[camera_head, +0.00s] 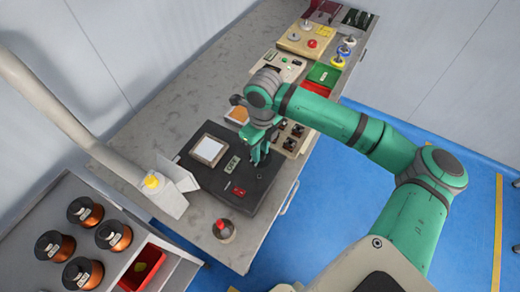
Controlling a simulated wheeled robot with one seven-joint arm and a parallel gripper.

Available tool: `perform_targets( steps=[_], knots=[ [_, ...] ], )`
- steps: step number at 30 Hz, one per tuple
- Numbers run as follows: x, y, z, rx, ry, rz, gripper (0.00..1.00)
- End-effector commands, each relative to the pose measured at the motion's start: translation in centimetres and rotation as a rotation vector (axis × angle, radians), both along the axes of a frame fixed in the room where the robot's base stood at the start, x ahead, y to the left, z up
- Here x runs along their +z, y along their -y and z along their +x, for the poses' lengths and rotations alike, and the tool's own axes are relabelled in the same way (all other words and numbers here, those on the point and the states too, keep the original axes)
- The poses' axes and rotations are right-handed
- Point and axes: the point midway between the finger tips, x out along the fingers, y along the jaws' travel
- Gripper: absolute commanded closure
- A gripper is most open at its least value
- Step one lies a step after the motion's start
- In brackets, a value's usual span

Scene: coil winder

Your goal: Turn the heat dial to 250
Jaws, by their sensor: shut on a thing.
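A dark box-shaped unit (262,190) lies on the grey bench. Its top carries a pale square plate (208,149), a small display with a greenish rim (232,164) and a red switch (239,191). My gripper (258,160) points down onto the right part of this unit, just right of the display. Its green fingers are shut on a small part there, which I take to be the heat dial. The fingers hide the dial, so its setting cannot be seen. The display's reading is too small to make out.
A red-topped knob (223,228) stands near the bench's front corner. A lamp-like white arm (75,118) reaches in from the left. Copper coils (114,234) and a red bin (154,268) are at lower left. Several panels and a green tray (324,74) line the bench behind my arm.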

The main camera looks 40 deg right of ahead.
Motion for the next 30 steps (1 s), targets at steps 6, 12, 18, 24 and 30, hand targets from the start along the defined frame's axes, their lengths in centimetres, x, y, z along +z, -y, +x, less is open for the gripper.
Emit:
perform_targets(
  steps=[6, 12, 18, 24, 30],
  knots=[
    [0.02, 0.03, 0.09, 0.031, 0.003, 0.000, 0.98],
    [0.07, 0.01, 0.09, 0.133, 0.002, -0.002, 0.98],
    [0.08, 0.01, 0.03, 0.298, -0.002, -0.003, 0.98],
    [0.05, -0.03, 0.00, 0.489, -0.003, -0.002, 0.98],
    [0.06, -0.07, -0.01, 0.680, -0.004, -0.001, 0.98]
  ],
)
